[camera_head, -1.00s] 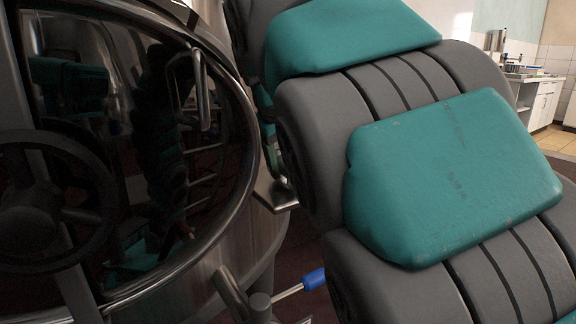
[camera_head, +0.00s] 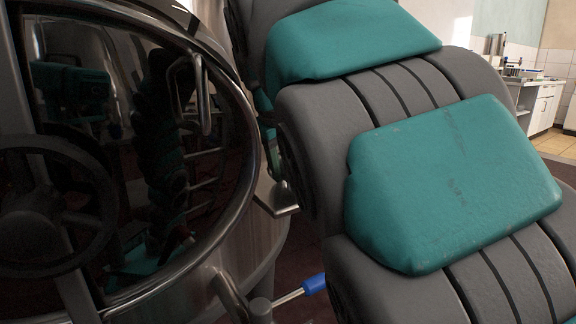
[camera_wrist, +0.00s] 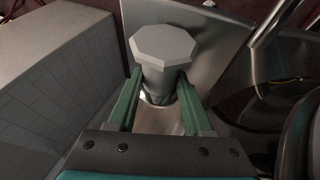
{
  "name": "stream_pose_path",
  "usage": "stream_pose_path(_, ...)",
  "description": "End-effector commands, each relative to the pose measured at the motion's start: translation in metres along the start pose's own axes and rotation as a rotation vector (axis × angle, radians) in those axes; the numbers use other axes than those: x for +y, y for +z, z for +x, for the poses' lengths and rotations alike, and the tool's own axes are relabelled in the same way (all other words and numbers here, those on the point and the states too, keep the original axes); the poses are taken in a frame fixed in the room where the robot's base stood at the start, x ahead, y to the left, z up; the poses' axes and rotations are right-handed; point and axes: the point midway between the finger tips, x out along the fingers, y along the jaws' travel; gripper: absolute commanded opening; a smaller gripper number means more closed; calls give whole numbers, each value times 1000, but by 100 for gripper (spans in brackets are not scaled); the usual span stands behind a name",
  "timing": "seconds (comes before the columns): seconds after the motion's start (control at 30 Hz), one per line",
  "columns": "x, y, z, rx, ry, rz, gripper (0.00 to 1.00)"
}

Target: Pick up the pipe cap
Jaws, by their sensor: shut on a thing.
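The pipe cap (camera_wrist: 163,46) is light grey, with an eight-sided flat top and a round stem below it. It shows in the wrist view, top centre. My gripper (camera_wrist: 160,88) has its two green fingers on either side of the stem, below the top, and is shut on it. The lower end of the stem is partly hidden between the fingers, so I cannot tell whether it touches anything beneath.
A metal tank (camera_head: 262,235) with a dark round door and a handwheel (camera_head: 50,210) stands close at left. A blue-handled lever (camera_head: 313,284) sits low beside my arm. In the wrist view, a grey block (camera_wrist: 50,75) is at left and a metal plate (camera_wrist: 210,45) behind the cap.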

Motion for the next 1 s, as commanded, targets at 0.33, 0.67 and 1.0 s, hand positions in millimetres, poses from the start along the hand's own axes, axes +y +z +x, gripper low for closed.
stream_pose_path(0.33,8,-8,-16,1,1,0,0)
stream_pose_path(0.67,21,-20,-46,2,0,0,0)
stream_pose_path(1.0,33,-31,-74,3,2,1,0)
